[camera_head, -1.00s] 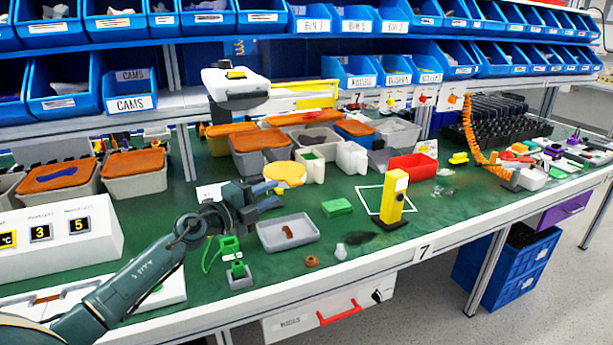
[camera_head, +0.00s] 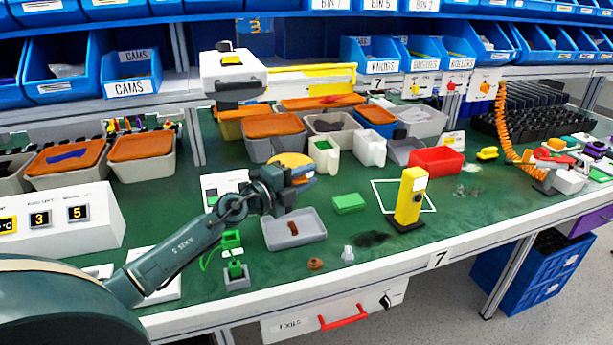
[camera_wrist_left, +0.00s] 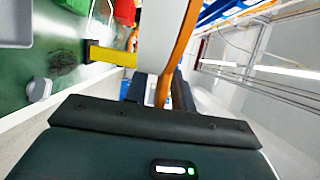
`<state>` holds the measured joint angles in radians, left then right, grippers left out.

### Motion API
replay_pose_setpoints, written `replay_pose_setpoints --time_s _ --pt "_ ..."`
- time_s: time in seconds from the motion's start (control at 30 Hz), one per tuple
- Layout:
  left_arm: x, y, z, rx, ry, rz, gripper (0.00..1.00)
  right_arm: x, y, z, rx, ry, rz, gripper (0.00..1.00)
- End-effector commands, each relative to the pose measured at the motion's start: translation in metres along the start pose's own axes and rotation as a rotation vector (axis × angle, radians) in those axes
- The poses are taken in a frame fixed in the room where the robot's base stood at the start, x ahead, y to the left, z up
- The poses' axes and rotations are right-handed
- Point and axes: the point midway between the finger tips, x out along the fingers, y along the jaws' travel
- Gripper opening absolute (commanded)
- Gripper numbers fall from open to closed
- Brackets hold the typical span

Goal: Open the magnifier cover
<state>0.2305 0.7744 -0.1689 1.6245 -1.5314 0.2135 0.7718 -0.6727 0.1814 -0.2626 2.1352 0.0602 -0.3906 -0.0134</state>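A round yellow-orange disc (camera_head: 291,159), which looks like the magnifier cover, is at mid-bench in the head view, partly hidden by my left gripper. My left gripper (camera_head: 303,176) is at its near edge, with its blue-grey fingers close around that edge. In the left wrist view a large white plate with an orange edge (camera_wrist_left: 165,45), seen edge-on and probably the same disc, runs down between the fingers (camera_wrist_left: 160,90). I cannot tell whether the fingers press on it. The part under the disc is hidden. My right gripper is in no view.
A grey tray (camera_head: 294,243) lies below the gripper, with a green fixture (camera_head: 235,272) at its left. A yellow block (camera_head: 411,193) stands upright to the right. White containers (camera_head: 327,160) stand close behind the gripper. A green block (camera_head: 348,204) lies nearby.

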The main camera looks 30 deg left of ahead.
Motion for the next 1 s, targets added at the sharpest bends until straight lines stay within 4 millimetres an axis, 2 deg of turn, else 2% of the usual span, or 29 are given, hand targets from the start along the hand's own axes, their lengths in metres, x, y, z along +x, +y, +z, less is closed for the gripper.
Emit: replay_pose_setpoints --time_s 0.03,0.3,0.8,1.0 --pt "0.0000 0.0001 0.0000 0.000 0.000 0.000 0.21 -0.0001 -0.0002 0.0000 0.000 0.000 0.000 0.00" --pt "0.0000 0.0001 0.0002 0.000 0.000 0.000 0.00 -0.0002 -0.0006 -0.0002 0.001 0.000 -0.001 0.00" --pt "0.0002 -0.0006 0.0008 -0.001 -0.001 0.000 0.00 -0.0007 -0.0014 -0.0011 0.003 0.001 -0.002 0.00" --pt "0.0038 -0.0060 0.0078 -0.026 -0.001 0.011 0.00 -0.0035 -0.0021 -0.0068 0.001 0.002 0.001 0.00"
